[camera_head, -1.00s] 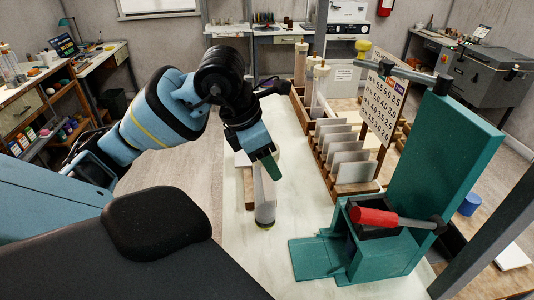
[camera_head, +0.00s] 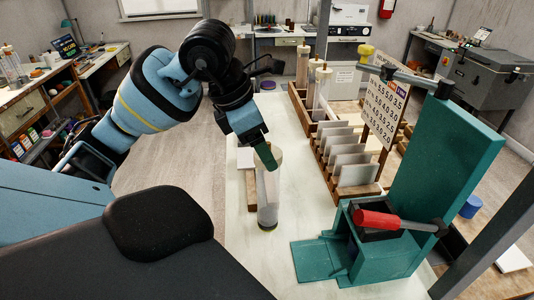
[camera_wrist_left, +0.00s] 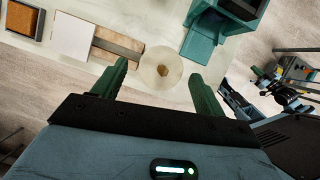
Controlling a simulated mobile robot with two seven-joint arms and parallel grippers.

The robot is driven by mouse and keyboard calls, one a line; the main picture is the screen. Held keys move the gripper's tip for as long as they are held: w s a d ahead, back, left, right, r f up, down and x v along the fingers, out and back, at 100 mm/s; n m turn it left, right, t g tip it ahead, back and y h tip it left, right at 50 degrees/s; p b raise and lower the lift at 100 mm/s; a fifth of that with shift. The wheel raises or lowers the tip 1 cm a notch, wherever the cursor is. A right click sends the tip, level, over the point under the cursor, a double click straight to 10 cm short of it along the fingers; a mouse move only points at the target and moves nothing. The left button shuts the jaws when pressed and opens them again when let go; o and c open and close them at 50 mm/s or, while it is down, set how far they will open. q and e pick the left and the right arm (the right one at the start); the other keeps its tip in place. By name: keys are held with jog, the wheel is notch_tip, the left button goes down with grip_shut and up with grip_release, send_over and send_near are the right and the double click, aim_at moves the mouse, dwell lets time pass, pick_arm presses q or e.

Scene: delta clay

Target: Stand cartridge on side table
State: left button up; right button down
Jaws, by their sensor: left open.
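The cartridge (camera_head: 268,205) is a clear, pale cylinder. It appears upright on the pale table (camera_head: 246,240), left of the green press. Its round end, with a small brown hexagonal mark, faces the left wrist view (camera_wrist_left: 160,68). My left gripper (camera_head: 266,157) is at the cartridge's upper end, and one green finger covers part of it. In the left wrist view the fingers (camera_wrist_left: 160,72) are spread, with the cartridge's round end between and just beyond the tips, and gaps on both sides. My right gripper is not in view.
A green press (camera_head: 330,255) with a red-handled lever (camera_head: 375,218) stands close on the right. A wooden rack (camera_head: 355,190) of upright plates is behind it. A wooden board (camera_wrist_left: 118,42) and a white block (camera_wrist_left: 72,38) lie beside the cartridge. The table front is clear.

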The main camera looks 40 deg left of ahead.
pick_arm(q)
jog(key=v, duration=0.7)
jog(key=shift+p, duration=0.4)
jog(key=shift+s, duration=0.1)
